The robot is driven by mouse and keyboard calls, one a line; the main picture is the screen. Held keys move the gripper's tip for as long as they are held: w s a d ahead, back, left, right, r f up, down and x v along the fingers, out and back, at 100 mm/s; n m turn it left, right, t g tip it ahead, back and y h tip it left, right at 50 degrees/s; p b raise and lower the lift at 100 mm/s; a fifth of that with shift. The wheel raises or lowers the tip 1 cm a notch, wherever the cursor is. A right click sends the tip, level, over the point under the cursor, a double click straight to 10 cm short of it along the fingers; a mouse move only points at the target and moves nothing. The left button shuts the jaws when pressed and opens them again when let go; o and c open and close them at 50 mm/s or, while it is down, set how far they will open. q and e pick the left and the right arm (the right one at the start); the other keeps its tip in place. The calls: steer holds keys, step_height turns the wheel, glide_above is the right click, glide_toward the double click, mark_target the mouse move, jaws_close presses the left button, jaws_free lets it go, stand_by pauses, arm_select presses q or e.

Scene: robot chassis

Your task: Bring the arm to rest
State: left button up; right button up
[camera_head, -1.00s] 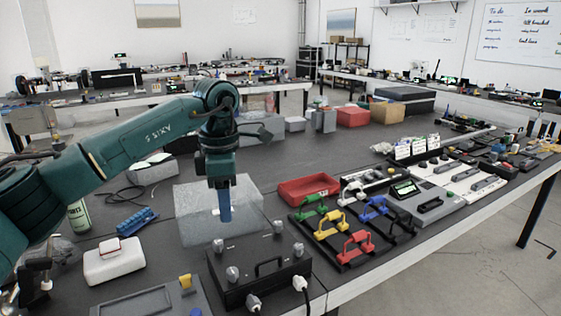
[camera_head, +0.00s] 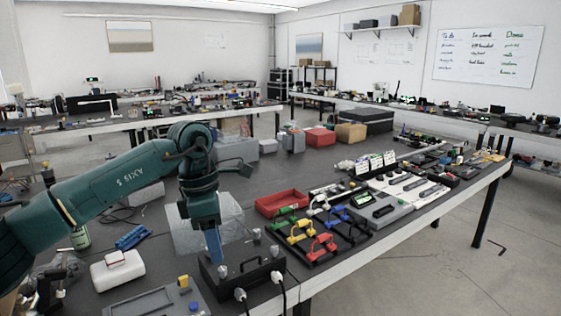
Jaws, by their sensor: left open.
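My left arm comes in from the left, teal, with its elbow raised and its wrist pointing down. My left gripper (camera_head: 214,246) hangs over the table, above or just behind a black box with a handle (camera_head: 243,277). A blue finger part shows at its lower end. The jaws are open and I see nothing held in them. A clear block (camera_head: 181,233) stands behind the gripper, partly covered by it. My right gripper is not in view.
The dark table (camera_head: 330,160) is crowded at the front. A red tray (camera_head: 282,203), a rack with coloured handles (camera_head: 318,243) and grey devices (camera_head: 380,211) lie to the right. A white case (camera_head: 118,272) and a blue part (camera_head: 133,237) lie left.

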arm_select(q)
steer(key=s+d+f+g+h, duration=0.2)
steer(key=d+f+h, duration=0.1)
steer(key=d+f, duration=0.3)
steer(key=s+d+r+n+t+h, duration=0.1)
steer(key=s+d+n+h, duration=0.3)
steer(key=d+n+h, duration=0.3)
steer(key=s+d+r+n+t+h, duration=0.1)
steer(key=s+d+n+h, duration=0.35)
steer(key=d+h, duration=0.35)
steer(key=a+f+n+t+y+p, duration=0.1)
steer(key=a+f+n+t+y, duration=0.55)
steer(key=n, duration=0.75)
steer(key=a+f+n+t+y, duration=0.4)
steer(key=a+f+n+t, duration=0.35)
steer(key=n+t, duration=0.5)
steer(key=s+a+f+n+g+y, duration=0.5)
steer(key=s+a+f+n+g, duration=0.3)
steer(key=s+f, duration=0.4)
steer(key=shift+s+a+f+n+y+p, duration=0.3)
steer(key=shift+a+f+n, duration=0.25)
steer(key=shift+n, duration=0.45)
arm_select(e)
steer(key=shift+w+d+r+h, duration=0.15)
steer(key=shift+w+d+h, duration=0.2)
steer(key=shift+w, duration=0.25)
